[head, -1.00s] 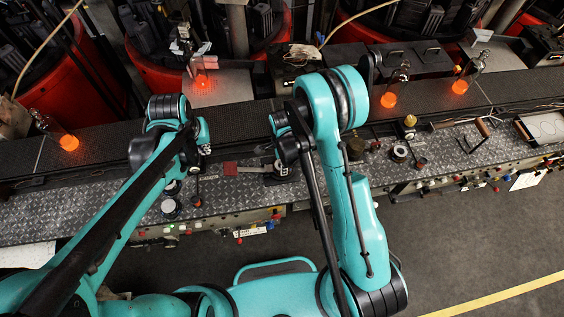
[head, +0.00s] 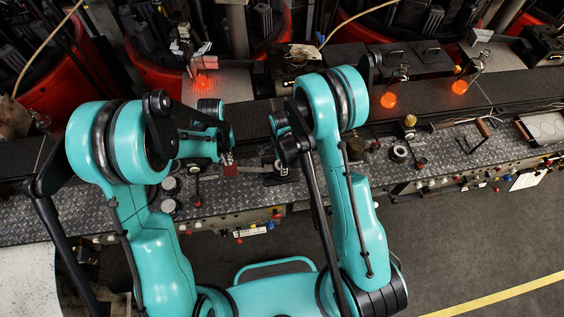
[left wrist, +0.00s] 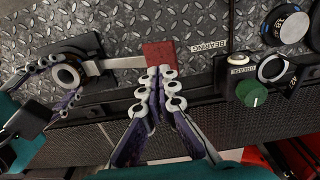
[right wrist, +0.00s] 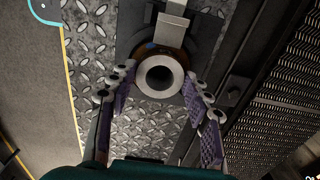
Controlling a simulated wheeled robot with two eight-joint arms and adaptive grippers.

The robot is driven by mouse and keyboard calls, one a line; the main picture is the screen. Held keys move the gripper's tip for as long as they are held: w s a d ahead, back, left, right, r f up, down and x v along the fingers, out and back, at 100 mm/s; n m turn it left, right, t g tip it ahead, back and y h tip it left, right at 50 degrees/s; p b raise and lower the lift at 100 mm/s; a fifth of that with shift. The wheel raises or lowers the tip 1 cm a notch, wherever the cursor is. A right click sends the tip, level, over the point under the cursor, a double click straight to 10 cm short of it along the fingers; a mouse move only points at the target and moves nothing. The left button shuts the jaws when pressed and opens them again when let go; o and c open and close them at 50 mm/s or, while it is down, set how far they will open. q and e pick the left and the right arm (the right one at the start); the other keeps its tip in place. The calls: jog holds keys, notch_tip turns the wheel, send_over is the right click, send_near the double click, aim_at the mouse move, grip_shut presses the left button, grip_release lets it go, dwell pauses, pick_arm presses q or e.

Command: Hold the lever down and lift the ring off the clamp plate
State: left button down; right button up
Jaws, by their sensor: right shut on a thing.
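The dark clamp plate (left wrist: 88,44) lies on the chequered deck. A flat metal lever (left wrist: 122,63) runs from it to a red pad (left wrist: 160,54). My left gripper (left wrist: 162,75) is shut and empty, its fingertips at the pad's edge; I cannot tell if they press on it. It also shows beside the pad in the head view (head: 229,157). The grey ring (right wrist: 142,77) sits at the clamp plate in the right wrist view. My right gripper (right wrist: 160,73) is shut on it, one finger on each side. My right arm hides much of this in the head view.
A green knob (left wrist: 252,93) and black dials (left wrist: 286,24) are right of the lever in the left wrist view. Several small fittings stand on the deck to the right.

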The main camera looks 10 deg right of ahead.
aim_at(228, 168)
pick_arm(q)
jog(key=shift+f, duration=1.4)
jog(key=shift+f, duration=0.1)
jog(key=shift+a+f, duration=0.2)
jog(key=shift+f, duration=1.1)
jog(key=shift+a+f, duration=0.15)
jog(key=shift+f, duration=1.15)
jog(key=shift+w, duration=0.1)
pick_arm(e)
jog(key=shift+w+r, duration=0.1)
jog(key=shift+r, duration=2.9)
